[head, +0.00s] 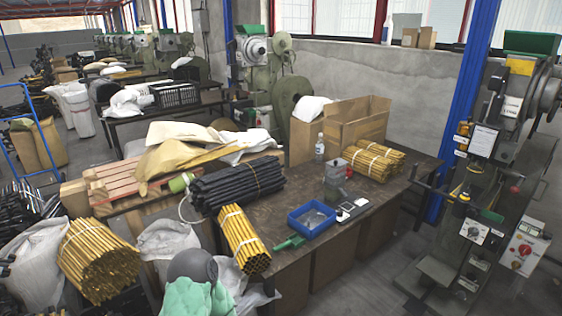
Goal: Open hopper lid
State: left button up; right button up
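A rivet press (510,160) stands at the right edge of the head view. A green box-shaped hopper (532,43) sits at its top, close to the upper right corner. I cannot make out a separate lid on it or tell whether it is open or shut. Another green hopper (251,30) tops a press farther back, near the wall. Neither of my grippers shows in the head view, so I cannot see their positions or whether they hold anything.
A workbench (345,235) spans the middle, holding a blue tray (311,219), black rods (238,184), yellow tubes (366,161) and a cardboard box (357,122). A blue post (463,100) stands beside the near press. Sacks and tube bundles crowd the left. Some floor (395,262) between bench and press is clear.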

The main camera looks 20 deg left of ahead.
aim_at(336, 163)
jog(key=u, duration=0.15)
jog(key=i+l+u, duration=0.45)
jog(key=i+l, duration=0.3)
jog(key=l, duration=0.1)
